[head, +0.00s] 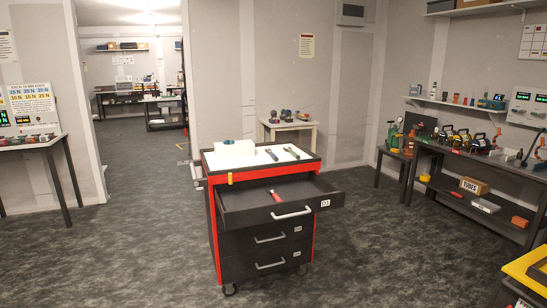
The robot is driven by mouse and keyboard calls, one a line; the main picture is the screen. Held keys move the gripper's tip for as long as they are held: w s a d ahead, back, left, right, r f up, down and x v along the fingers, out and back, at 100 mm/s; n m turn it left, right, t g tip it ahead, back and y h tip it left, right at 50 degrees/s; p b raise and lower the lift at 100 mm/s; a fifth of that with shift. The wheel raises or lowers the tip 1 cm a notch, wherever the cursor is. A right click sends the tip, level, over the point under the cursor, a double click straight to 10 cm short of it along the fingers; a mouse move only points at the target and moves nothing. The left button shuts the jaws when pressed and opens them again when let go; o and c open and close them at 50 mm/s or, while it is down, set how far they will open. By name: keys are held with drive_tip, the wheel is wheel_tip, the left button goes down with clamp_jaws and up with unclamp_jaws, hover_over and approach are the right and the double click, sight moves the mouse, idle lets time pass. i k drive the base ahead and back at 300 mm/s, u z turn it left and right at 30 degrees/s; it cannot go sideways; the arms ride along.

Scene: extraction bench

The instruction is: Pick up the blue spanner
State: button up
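No tool is plainly a blue spanner from this distance. Two slim dark tools lie on the white top (255,164) of a red and black tool trolley (262,236). The left tool (271,154) looks dark with a possible bluish tint, and the right tool (292,152) looks dark grey. Both are too small to tell which is a spanner. The trolley's top drawer (318,197) is pulled open, and a small red-handled tool (274,196) lies in it. My gripper is not in view.
A white block (234,148) stands at the trolley top's back left, and a yellow item (230,179) is at its front edge. A loaded workbench (463,163) runs along the right wall. A yellow-topped surface (527,270) is at the lower right. Carpet before the trolley is clear.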

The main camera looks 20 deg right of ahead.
sight(272, 155)
drive_tip(key=u, duration=0.05)
drive_tip(key=i, duration=1)
drive_tip(key=z, duration=0.05)
